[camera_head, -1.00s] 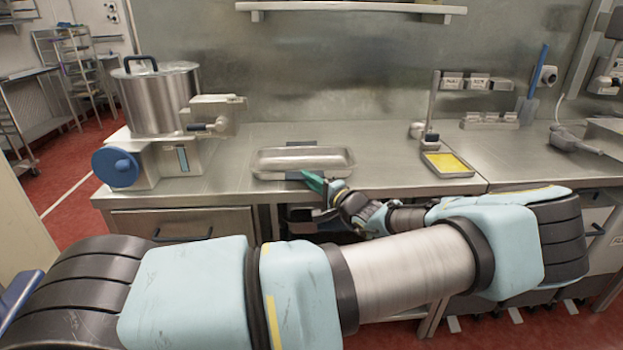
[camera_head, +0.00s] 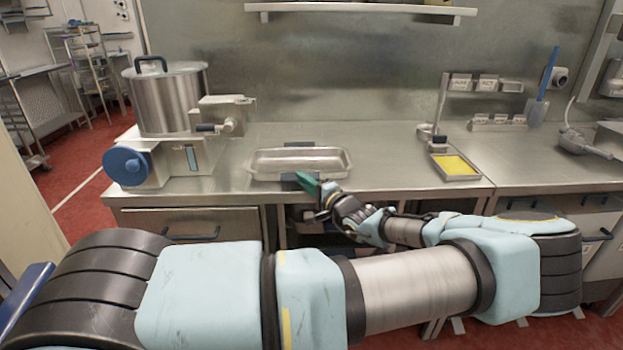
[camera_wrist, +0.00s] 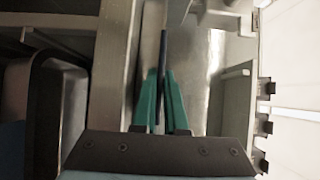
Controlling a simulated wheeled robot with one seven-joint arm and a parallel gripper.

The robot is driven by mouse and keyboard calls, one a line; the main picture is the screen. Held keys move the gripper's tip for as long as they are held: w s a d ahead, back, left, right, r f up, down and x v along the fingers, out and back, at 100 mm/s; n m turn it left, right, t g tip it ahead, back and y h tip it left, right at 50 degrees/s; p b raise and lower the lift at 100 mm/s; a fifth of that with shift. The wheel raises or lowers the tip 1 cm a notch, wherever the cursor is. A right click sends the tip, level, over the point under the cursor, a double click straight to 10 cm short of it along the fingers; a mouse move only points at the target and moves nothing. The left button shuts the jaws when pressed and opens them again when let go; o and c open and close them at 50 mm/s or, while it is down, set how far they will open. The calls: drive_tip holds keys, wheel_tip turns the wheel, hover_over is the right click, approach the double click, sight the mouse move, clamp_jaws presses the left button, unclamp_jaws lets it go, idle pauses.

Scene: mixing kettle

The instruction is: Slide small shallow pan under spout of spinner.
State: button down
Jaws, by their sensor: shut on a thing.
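The small shallow pan (camera_head: 300,163) is a rectangular steel tray with a dark handle on its front and back sides, lying on the steel counter. My gripper (camera_head: 303,179), with green fingers, is at the pan's front side. In the wrist view my gripper (camera_wrist: 160,88) is shut on a narrow dark bar, the pan's handle (camera_wrist: 162,52). The spinner (camera_head: 170,100) stands left of the pan, with a lidded steel pot over a base with a blue knob. Its spout (camera_head: 225,122) sticks out to the right. The pan lies to the right of the spout, apart from the base.
A small tray with yellow contents (camera_head: 455,166) stands to the right on the counter, near a metal stand (camera_head: 438,115). Bare counter (camera_head: 390,170) lies between the pan and that tray. A wall shelf (camera_head: 360,9) is above. Drawers are under the counter.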

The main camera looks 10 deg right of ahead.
sight(285, 180)
drive_tip(key=shift+w+a+r+p, duration=0.15)
drive_tip(key=shift+a+p, duration=0.4)
drive_tip(key=shift+a, duration=0.3)
drive_tip(key=shift+w+a+r+p, duration=0.1)
drive_tip(key=shift+w+a+p, duration=0.05)
drive_tip(key=shift+a+p, duration=0.55)
drive_tip(key=shift+w+a+r+p, duration=0.15)
drive_tip(key=shift+a+p, duration=0.25)
drive_tip(key=shift+a, duration=0.55)
drive_tip(key=shift+w+a+f+p, duration=0.1)
drive_tip(key=shift+a+f+p, duration=0.05)
drive_tip(key=shift+a+p, duration=0.35)
drive_tip(key=shift+w+a+f+p, duration=0.15)
drive_tip(key=shift+a+p, duration=0.15)
drive_tip(key=shift+a, duration=0.25)
drive_tip(key=shift+a+p, duration=0.15)
drive_tip(key=shift+p, duration=0.25)
drive_tip(key=c, duration=0.9)
unclamp_jaws()
drive_tip(key=shift+o, duration=0.3)
drive_tip(key=shift+f, duration=0.15)
drive_tip(key=o, duration=0.4)
drive_tip(key=shift+o, duration=0.2)
drive_tip(key=shift+s, duration=0.1)
